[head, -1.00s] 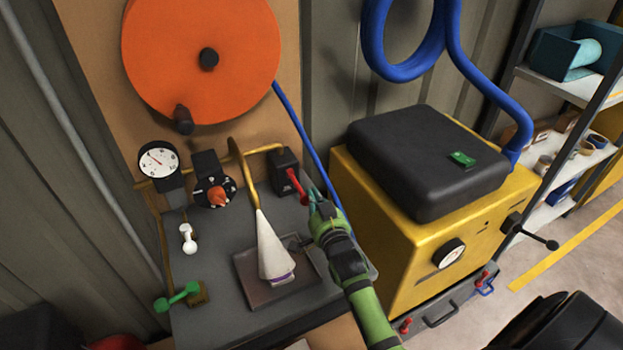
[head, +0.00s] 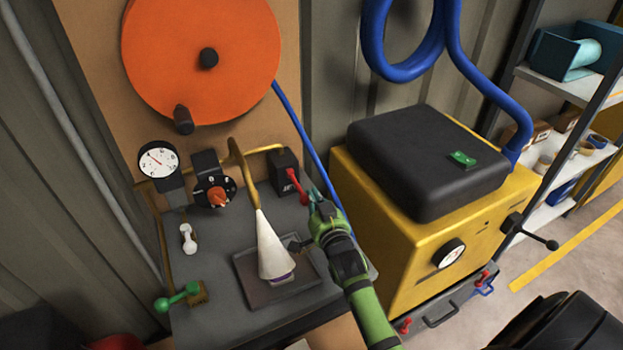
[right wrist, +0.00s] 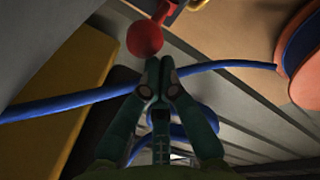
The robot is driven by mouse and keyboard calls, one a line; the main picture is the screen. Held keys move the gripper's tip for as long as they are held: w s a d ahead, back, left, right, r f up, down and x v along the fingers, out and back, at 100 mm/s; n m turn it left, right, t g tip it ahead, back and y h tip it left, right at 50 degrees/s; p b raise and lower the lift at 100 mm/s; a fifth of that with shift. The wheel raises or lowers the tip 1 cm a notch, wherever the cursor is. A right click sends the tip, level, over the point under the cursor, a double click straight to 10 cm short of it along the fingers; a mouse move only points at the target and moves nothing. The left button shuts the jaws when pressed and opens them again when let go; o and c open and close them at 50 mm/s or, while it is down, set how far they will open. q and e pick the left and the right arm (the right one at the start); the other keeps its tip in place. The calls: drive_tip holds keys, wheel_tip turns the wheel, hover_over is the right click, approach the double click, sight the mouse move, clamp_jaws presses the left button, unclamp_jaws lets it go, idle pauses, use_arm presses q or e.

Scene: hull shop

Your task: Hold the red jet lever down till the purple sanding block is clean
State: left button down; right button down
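The red jet lever (head: 297,186) sticks out of a dark box (head: 285,166) on the grey bench and slopes downward. My right gripper (head: 313,196) is at the lever's end. In the right wrist view its fingers (right wrist: 160,68) are pressed together with nothing between them, and the lever's red ball knob (right wrist: 145,38) is at their tips, seemingly touching. A white cone of spray (head: 272,248) comes from the brass nozzle pipe (head: 243,175). The purple sanding block (head: 284,279) lies under it in a shallow dark tray (head: 250,289), mostly hidden by spray. My left gripper is out of view.
A dial gauge (head: 158,161) and an orange-knobbed selector (head: 217,196) stand at the bench's back left. A yellow cabinet (head: 400,255) stands close to the right of my right arm.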

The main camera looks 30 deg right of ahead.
drive_tip(key=shift+a+f, duration=0.1)
drive_tip(key=shift+a, duration=0.1)
idle(0.6)
